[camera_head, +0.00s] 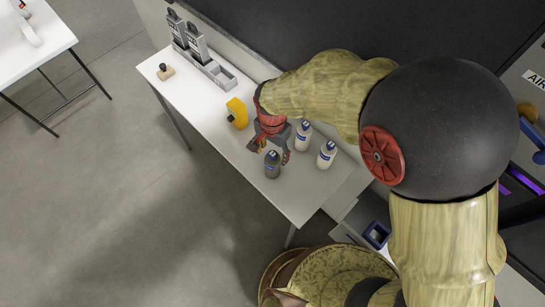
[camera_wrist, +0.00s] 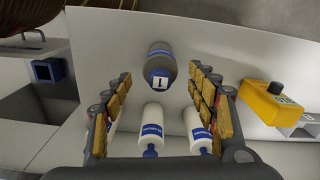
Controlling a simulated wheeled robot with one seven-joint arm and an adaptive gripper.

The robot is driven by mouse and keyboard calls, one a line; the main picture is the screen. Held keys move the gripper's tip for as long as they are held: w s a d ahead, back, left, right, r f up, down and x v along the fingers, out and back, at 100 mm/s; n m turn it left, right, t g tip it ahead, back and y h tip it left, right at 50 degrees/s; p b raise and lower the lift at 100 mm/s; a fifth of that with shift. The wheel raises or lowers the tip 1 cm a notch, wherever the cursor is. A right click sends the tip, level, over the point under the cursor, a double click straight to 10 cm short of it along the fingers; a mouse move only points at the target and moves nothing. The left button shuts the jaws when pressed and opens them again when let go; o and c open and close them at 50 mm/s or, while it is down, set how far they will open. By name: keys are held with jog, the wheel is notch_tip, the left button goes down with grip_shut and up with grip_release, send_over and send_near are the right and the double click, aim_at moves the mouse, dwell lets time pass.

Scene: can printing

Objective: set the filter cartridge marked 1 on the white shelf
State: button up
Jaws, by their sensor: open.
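The dark grey cartridge (camera_head: 272,166) stands on the white table near its front edge. In the wrist view this cartridge (camera_wrist: 160,66) shows a white label marked 1. My gripper (camera_head: 271,150) is right behind it, above the table. In the wrist view my gripper (camera_wrist: 160,76) is open, one finger on each side, with the cartridge between and slightly beyond the fingertips. I see no finger closed on it. The white surface (camera_head: 210,120) under it is a long table top; I cannot tell which surface is the white shelf.
Two white bottles (camera_head: 303,138) (camera_head: 326,155) stand close beside my gripper. A yellow device (camera_head: 237,112) is to its left. A blue holder (camera_head: 376,235) is at lower right.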

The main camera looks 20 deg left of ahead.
jog(key=shift+r, duration=2.7)
jog(key=w+d+r+n+t+y, duration=0.1)
jog(key=w+d+r+t, duration=0.1)
jog(key=d+r, duration=1.25)
jog(key=s+d+r+n+t, duration=0.1)
jog(key=s+d+r, duration=0.1)
jog(key=d, duration=0.3)
jog(key=s+d+r+t, duration=0.1)
jog(key=s+d+r, duration=0.2)
jog(key=s+d, duration=0.2)
jog(key=s+d+r+n+t+h, duration=0.1)
jog(key=s+d+r, duration=0.1)
jog(key=d, duration=0.5)
jog(key=shift+s+d+r+n+t, duration=0.15)
jog(key=shift+s+r+n+t, duration=0.2)
jog(key=shift+s, duration=0.4)
notch_tip(320, 180, down, 9)
jog(key=b, duration=0.9)
jog(key=shift+f, duration=0.15)
